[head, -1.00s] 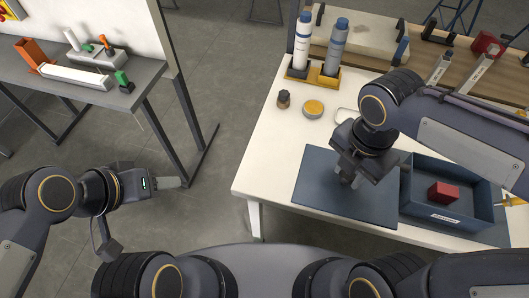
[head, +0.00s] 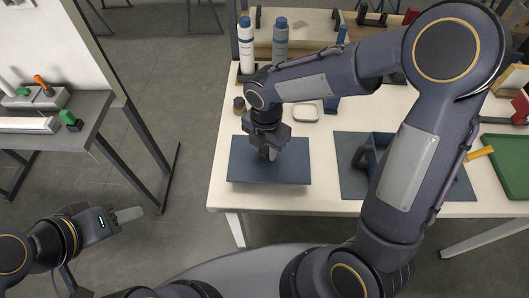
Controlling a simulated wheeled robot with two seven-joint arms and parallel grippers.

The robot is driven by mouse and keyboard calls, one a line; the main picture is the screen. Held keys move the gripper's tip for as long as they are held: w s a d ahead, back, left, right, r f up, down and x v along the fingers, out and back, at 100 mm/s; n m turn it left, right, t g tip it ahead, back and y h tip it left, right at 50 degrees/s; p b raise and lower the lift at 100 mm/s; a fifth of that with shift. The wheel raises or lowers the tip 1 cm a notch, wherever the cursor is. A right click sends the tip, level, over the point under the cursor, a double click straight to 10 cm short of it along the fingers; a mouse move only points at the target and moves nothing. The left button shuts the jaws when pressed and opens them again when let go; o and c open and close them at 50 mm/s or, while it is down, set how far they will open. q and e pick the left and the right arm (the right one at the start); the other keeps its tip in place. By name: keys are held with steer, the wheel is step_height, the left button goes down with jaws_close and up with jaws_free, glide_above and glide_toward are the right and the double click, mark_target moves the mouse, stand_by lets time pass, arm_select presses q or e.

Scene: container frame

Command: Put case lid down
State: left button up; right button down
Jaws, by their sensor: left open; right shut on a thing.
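The case lid (head: 244,168) is a flat dark blue panel over the left part of the white table in the head view. My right gripper (head: 269,154) points down at its middle and is shut on it. Whether the lid touches the table or hangs just above it, I cannot tell. The open dark blue case (head: 371,152) stands to the right on a dark mat (head: 349,183), mostly hidden behind my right arm. My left gripper (head: 127,214) is open and empty at lower left, away from the table.
A brown jar (head: 239,103) and a pale dish (head: 305,112) stand behind the lid. Two bottles (head: 246,48) (head: 280,42) stand further back. A green tray (head: 505,158) is at the right. A grey side bench (head: 75,138) stands left across an open floor gap.

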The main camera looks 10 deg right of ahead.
mark_target(265, 148)
steer(key=shift+w+a+f, duration=0.1)
steer(key=shift+w+f, duration=0.05)
steer(key=shift+f, duration=1.65)
steer(key=shift+f, duration=0.2)
steer(key=c, duration=1.1)
jaws_free()
steer(key=shift+o, duration=0.2)
steer(key=shift+r, duration=0.2)
